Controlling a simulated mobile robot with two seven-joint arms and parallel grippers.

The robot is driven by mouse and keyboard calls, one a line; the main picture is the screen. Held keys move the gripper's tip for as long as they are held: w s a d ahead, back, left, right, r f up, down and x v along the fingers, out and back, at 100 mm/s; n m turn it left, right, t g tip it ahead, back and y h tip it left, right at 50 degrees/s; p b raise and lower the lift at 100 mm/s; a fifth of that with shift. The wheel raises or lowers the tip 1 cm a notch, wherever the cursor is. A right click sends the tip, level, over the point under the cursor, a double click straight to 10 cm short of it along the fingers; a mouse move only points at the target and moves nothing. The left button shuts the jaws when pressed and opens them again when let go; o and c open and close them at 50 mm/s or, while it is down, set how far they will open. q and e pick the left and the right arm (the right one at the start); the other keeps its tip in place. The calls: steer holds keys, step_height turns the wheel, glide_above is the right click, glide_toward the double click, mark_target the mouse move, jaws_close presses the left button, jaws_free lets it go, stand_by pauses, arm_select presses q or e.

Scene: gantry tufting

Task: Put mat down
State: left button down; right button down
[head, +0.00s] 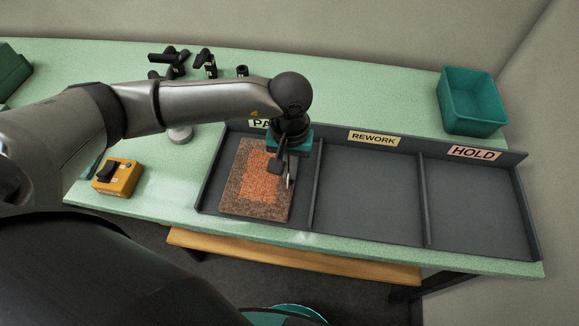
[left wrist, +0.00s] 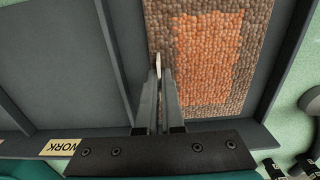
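The mat (head: 240,187) has a speckled brown border and an orange middle. It lies in the leftmost compartment of the grey tray, whose label is partly hidden by my arm. My left gripper (head: 284,172) points down at the mat's right edge. In the left wrist view the mat (left wrist: 208,58) fills the upper right. There the two fingers (left wrist: 160,68) are close together around a small pale piece at the mat's edge. They look shut on it, though the contact itself is hard to see. My right gripper is not in view.
The grey tray (head: 316,181) has empty compartments labelled REWORK (head: 373,138) and HOLD (head: 473,153). A teal bin (head: 472,103) stands at the back right. An orange switch box (head: 118,178) is at left, and black fixtures (head: 175,60) stand behind my arm.

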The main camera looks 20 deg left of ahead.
arm_select(q)
steer(key=c, duration=1.5)
jaws_free()
steer(key=shift+f, duration=0.15)
steer(key=o, duration=0.4)
steer(key=shift+o, duration=0.2)
steer(key=shift+r, duration=0.55)
step_height(320, 180, up, 11)
steer(key=shift+r, duration=0.15)
